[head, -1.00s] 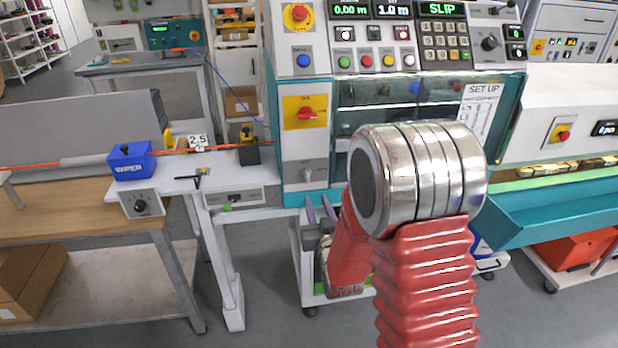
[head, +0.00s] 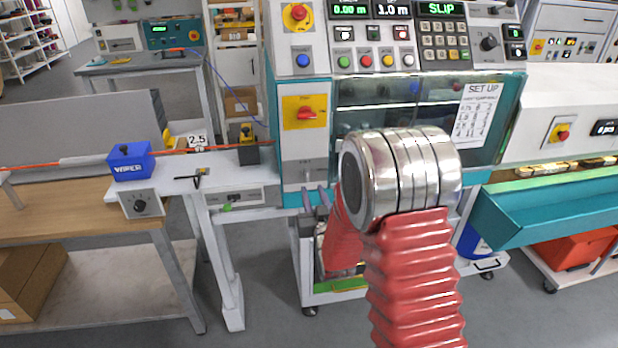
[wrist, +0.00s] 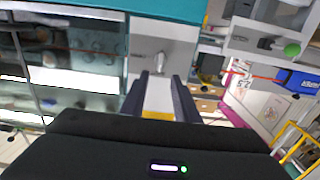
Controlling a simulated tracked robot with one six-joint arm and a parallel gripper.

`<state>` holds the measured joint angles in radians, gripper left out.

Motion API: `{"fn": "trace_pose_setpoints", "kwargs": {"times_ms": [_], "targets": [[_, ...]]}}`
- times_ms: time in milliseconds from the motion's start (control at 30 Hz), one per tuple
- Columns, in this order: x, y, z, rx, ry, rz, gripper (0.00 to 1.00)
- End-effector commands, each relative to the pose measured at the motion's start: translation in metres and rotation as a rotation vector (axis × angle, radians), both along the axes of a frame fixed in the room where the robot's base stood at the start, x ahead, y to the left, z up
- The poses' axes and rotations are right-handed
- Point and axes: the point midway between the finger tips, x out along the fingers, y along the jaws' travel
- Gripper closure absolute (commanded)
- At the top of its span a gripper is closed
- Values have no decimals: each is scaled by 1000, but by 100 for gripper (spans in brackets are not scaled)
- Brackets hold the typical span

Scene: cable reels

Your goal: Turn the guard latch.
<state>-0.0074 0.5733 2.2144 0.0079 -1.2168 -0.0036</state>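The guard latch (head: 308,175) is a small grey metal handle on the pale panel below the red rotary switch. It also shows in the wrist view (wrist: 160,62), upper middle, on its pale plate. My gripper (head: 314,192) shows only its dark fingertips in the head view, just below the latch; my wrist and red sleeve hide the rest. In the wrist view my gripper (wrist: 160,78) is open, its two fingers apart on either side of the latch's line. I see nothing held. Whether the fingers touch the latch I cannot tell.
The red switch on a yellow plate (head: 306,113) sits above the latch. The dark guard window (head: 375,120) is to the right. A bench (head: 185,186) with a blue wiper block (head: 130,162) stands left. A teal trough (head: 545,212) juts out at right.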

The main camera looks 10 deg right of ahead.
Motion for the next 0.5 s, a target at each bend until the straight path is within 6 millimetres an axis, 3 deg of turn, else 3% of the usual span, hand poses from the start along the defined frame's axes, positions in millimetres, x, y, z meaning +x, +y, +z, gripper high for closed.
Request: {"fn": "trace_pose_setpoints", "kwargs": {"times_ms": [500], "targets": [[71, 0, 0, 0, -1, 0, 72]]}}
